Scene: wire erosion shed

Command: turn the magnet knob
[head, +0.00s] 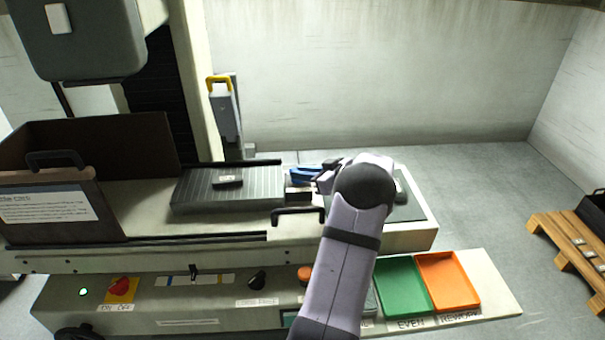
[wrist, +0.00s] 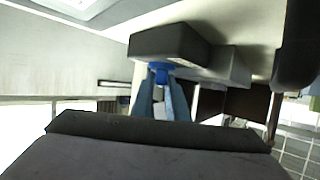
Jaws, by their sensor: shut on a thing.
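My gripper (head: 312,179) is at the right end of the ribbed dark chuck (head: 190,191). In the wrist view its blue-grey fingers (wrist: 161,78) close together on a small bright blue piece (wrist: 160,66), against a dark block (wrist: 170,42). A dark block (head: 298,195) also shows beside the fingertips in the head view. Whether the blue piece is a knob is unclear. On the front panel, a red knob on a yellow plate (head: 121,290) is marked ON and OFF, well away from my gripper. No label naming a magnet is readable.
Another dark piece (head: 401,191) lies right of my wrist. A black handle (head: 298,211) stands at the table's front. A green tray (head: 402,287) and an orange tray (head: 448,281) sit front right. My arm hides part of the panel.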

